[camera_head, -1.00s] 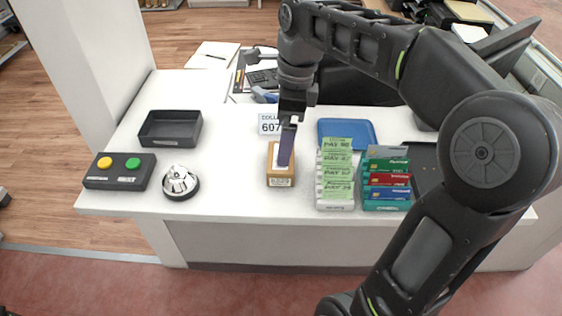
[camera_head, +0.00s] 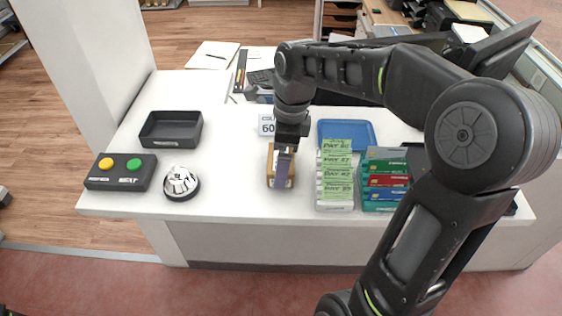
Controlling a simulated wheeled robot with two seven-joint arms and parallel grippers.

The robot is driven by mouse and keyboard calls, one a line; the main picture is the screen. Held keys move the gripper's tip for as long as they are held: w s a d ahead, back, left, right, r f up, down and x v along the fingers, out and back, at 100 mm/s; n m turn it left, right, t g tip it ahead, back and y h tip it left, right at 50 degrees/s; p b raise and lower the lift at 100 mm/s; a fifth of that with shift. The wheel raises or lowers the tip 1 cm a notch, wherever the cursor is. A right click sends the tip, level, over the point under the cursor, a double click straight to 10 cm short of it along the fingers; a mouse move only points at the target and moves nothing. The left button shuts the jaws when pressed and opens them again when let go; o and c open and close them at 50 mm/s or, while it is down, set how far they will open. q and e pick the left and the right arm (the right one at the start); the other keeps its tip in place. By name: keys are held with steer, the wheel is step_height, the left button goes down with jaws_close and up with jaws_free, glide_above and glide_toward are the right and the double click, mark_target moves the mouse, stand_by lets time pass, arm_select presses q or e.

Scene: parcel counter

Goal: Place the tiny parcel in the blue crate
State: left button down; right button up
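The tiny parcel (camera_head: 270,173) is a small brown box with a white label, near the middle of the white counter.
A stack with green slips (camera_head: 337,175) and a rack of coloured boxes (camera_head: 386,181) stand right of the parcel. A number sign (camera_head: 267,124) stands behind it. A bell (camera_head: 180,183), a button box (camera_head: 120,171) and a black tray (camera_head: 171,129) are at left.

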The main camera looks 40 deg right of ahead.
steer(key=shift+f, duration=0.2)
steer(key=shift+c, duration=0.2)
steer(key=c, duration=1.4)
steer(key=shift+c, duration=0.2)
steer(key=shift+r, duration=0.2)
step_height(320, 180, up, 10)
steer(key=shift+f, duration=0.15)
